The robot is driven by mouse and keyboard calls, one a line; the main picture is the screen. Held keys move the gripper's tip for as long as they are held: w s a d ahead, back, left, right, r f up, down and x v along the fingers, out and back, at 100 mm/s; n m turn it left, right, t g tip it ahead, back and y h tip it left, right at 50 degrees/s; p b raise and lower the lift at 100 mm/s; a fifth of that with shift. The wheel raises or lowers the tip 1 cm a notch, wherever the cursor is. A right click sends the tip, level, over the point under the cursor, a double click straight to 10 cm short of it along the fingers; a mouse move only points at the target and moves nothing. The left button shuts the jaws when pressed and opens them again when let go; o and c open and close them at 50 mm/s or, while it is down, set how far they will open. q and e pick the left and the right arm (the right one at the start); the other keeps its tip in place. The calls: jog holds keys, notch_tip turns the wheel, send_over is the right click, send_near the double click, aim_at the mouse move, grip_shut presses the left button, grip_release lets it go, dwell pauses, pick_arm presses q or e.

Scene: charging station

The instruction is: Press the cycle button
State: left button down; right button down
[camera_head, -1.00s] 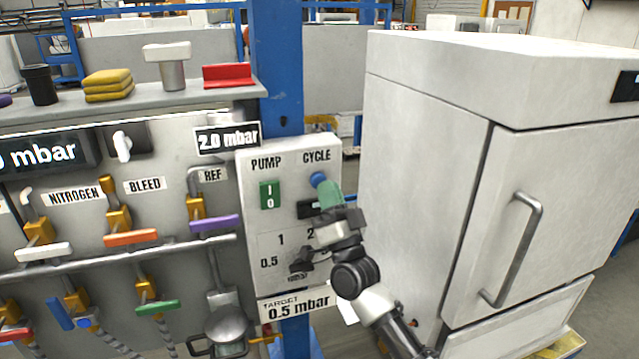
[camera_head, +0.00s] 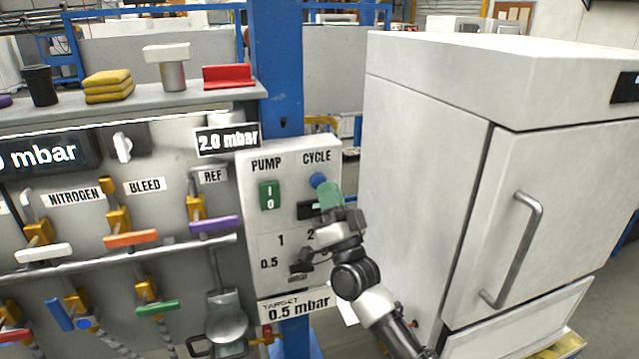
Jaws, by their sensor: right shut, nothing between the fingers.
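The blue round cycle button (camera_head: 317,180) sits under the word CYCLE on the light control box (camera_head: 266,228). My right gripper (camera_head: 329,193) is in front of the box with its green-tipped fingers shut and empty. The fingertips are just below the button and overlap its lower edge in the picture; I cannot tell whether they touch it. The gripper and wrist hide part of a dark display and part of the numbered dial. My left gripper is not in view.
The green pump switch (camera_head: 270,196) is left of the button. Valves with coloured handles, such as the purple one (camera_head: 214,224), fill the panel at left. A large white cabinet (camera_head: 430,150) with a metal handle stands close to the right of my arm.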

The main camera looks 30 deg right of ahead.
jog(key=shift+w, duration=0.15)
dwell(0.7)
jog(key=shift+w+d, duration=0.1)
jog(key=shift+w, duration=0.2)
jog(key=shift+w+d+b, duration=0.1)
jog(key=shift+w+b, duration=0.35)
dwell(0.6)
jog(key=shift+s, duration=0.15)
dwell(0.3)
jog(key=shift+s+a+p, duration=0.2)
jog(key=shift+s+p, duration=0.2)
jog(key=shift+s, duration=0.4)
jog(key=shift+s+a+p, duration=0.2)
jog(key=shift+s+p, duration=0.1)
jog(key=shift+s, duration=0.5)
jog(key=shift+s+a+p, duration=0.2)
jog(key=shift+s+p, duration=0.1)
jog(key=shift+s, duration=0.5)
jog(key=shift+s+a+p, duration=0.2)
jog(key=shift+s+p, duration=0.1)
jog(key=shift+s, duration=0.5)
jog(key=shift+y, duration=0.3)
